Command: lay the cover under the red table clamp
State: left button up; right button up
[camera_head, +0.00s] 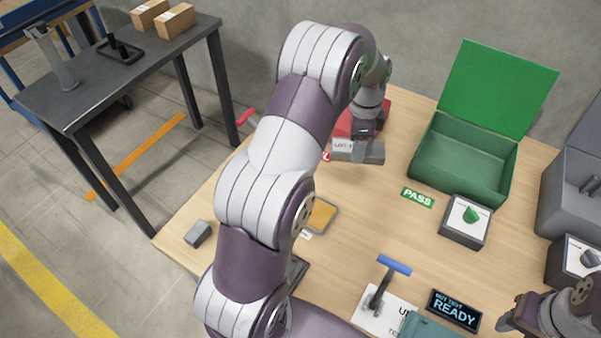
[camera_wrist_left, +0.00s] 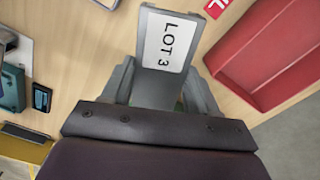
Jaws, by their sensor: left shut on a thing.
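My left gripper (camera_head: 367,146) is shut on a grey piece with a white "LOT 3" label (camera_head: 343,147), near the red bin at the back of the wooden table. In the left wrist view this labelled piece (camera_wrist_left: 163,45) sits between the two grey fingers (camera_wrist_left: 160,85). I cannot tell whether it is the cover. A small red part (camera_head: 246,117) shows by the table's left edge; I cannot tell whether it is the red clamp, and my left arm hides part of that side. My right gripper (camera_head: 514,316) is at the bottom right, its jaws unclear.
The red bin (camera_wrist_left: 270,50) is beside the held piece. An open green box (camera_head: 462,158) stands to its right. A grey block (camera_head: 198,233) lies at left.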

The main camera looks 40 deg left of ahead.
aim_at(346, 139)
pick_arm(q)
jog(key=a+m, duration=0.1)
jog(key=a+f+m+b, duration=0.1)
jog(key=m, duration=0.1)
jog(key=a+f+m, duration=0.1)
jog(key=shift+w+a+m+b, duration=0.3)
jog(key=shift+w+b, duration=0.05)
jog(key=s+a+f, duration=0.1)
jog(key=a+f, duration=0.1)
jog(key=a, duration=0.1)
jog(key=s+a+f+b, duration=0.1)
jog(key=a+f, duration=0.1)
jog(key=a, duration=0.1)
jog(key=s+a+f+b, duration=0.1)
jog(key=a+f, duration=0.1)
jog(key=a, duration=0.2)
jog(key=shift+s+f, duration=0.15)
jog(key=shift+s, duration=0.2)
notch_tip(346, 139, down, 4)
jog(key=shift+r+b, duration=0.1)
jog(key=shift+b, duration=0.75)
pick_arm(e)
notch_tip(346, 139, down, 7)
jog(key=shift+d+r, duration=0.15)
jog(key=shift+r, duration=0.1)
